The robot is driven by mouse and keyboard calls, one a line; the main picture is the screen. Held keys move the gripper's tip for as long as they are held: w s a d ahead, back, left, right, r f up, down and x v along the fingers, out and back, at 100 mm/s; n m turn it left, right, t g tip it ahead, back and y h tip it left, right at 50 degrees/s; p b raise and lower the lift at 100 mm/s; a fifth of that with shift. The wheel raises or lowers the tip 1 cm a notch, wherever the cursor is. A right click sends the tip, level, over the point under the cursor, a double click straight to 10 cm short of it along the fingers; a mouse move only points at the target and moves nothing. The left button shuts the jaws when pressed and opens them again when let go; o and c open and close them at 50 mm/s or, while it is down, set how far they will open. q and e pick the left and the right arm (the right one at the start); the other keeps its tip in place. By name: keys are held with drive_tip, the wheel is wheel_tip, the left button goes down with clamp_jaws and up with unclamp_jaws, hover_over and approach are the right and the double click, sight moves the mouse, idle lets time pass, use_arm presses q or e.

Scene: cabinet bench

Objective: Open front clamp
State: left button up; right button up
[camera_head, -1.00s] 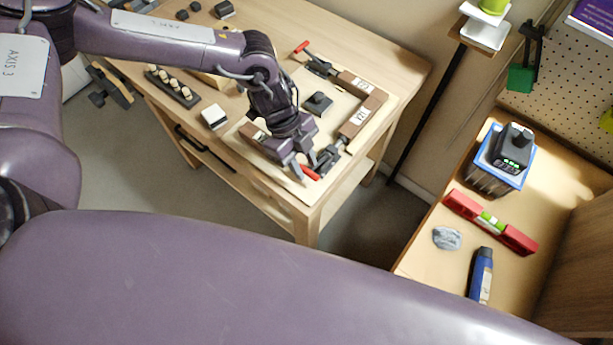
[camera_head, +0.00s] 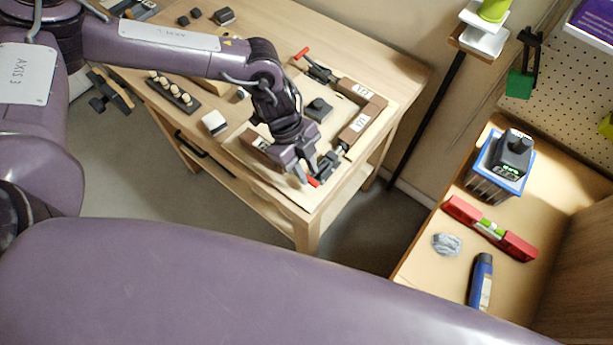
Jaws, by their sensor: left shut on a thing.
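The front clamp (camera_head: 328,165) is a dark toggle clamp with a red handle, at the front corner of the board (camera_head: 288,191) on the wooden bench. My left gripper (camera_head: 308,182) is over the clamp's handle end and is shut on the red handle, of which only the tip shows beside the fingers. The fingers and wrist hide the rest of the handle. The back clamp (camera_head: 318,70) lies at the far side with its red handle pointing up and left. My right gripper is not in view.
Brown blocks with white labels (camera_head: 358,125) form a corner on the board, with a dark block (camera_head: 318,109) inside it. A peg rack (camera_head: 172,92) and a white-topped block (camera_head: 214,122) stand left. A side bench holds a red level (camera_head: 490,228) and a blue bottle (camera_head: 481,280).

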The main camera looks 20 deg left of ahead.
use_arm(q)
drive_tip(key=shift+s+d+r, duration=0.1)
drive_tip(key=shift+d+r, duration=0.05)
drive_tip(key=shift+r, duration=0.25)
drive_tip(key=shift+c, duration=0.8)
drive_tip(key=shift+r, duration=0.1)
drive_tip(key=shift+w+d+r+p, duration=0.15)
drive_tip(key=shift+w+r+p, duration=0.45)
drive_tip(key=shift+r, duration=0.25)
drive_tip(key=shift+o, duration=0.2)
drive_tip(key=shift+w, duration=0.1)
drive_tip(key=shift+o, duration=0.2)
